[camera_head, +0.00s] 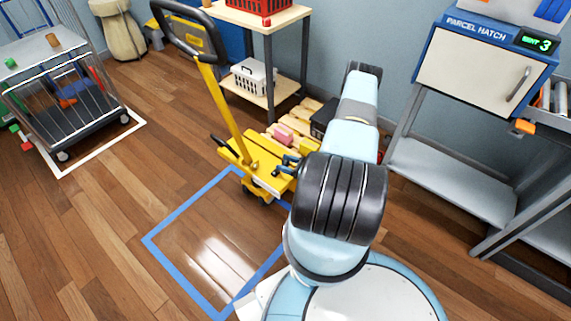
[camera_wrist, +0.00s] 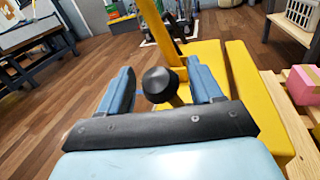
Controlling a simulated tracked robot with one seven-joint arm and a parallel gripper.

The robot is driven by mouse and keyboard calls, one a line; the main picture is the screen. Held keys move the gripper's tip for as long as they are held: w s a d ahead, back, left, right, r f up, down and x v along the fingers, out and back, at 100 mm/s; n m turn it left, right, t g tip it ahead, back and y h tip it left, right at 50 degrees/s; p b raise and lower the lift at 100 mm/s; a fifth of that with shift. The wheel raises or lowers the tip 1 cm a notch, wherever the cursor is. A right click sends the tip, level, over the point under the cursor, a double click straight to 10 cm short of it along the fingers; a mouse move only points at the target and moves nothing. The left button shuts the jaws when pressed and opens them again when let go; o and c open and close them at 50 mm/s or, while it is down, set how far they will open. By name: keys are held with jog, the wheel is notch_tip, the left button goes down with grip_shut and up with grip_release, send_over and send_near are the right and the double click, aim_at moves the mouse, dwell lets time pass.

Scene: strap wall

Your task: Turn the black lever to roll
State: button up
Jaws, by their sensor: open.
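The black lever shows in the wrist view as a round black knob (camera_wrist: 158,84) at the base of the yellow handle. My gripper (camera_wrist: 162,80) is open there, with one blue finger on each side of the knob. A gap shows beside the knob, and I cannot tell whether either finger touches it. The yellow pallet truck (camera_head: 262,160) stands in the middle of the head view, its yellow pole rising to a black loop handle (camera_head: 186,27).
A blue floor outline (camera_head: 190,284) lies in front of the truck. A wooden pallet (camera_head: 292,125) with a pink box (camera_head: 284,134) stands just behind it. A wire cage cart (camera_head: 62,100) is at left, a parcel hatch (camera_head: 475,67) at right.

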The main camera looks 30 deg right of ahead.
grip_shut()
dwell(0.7)
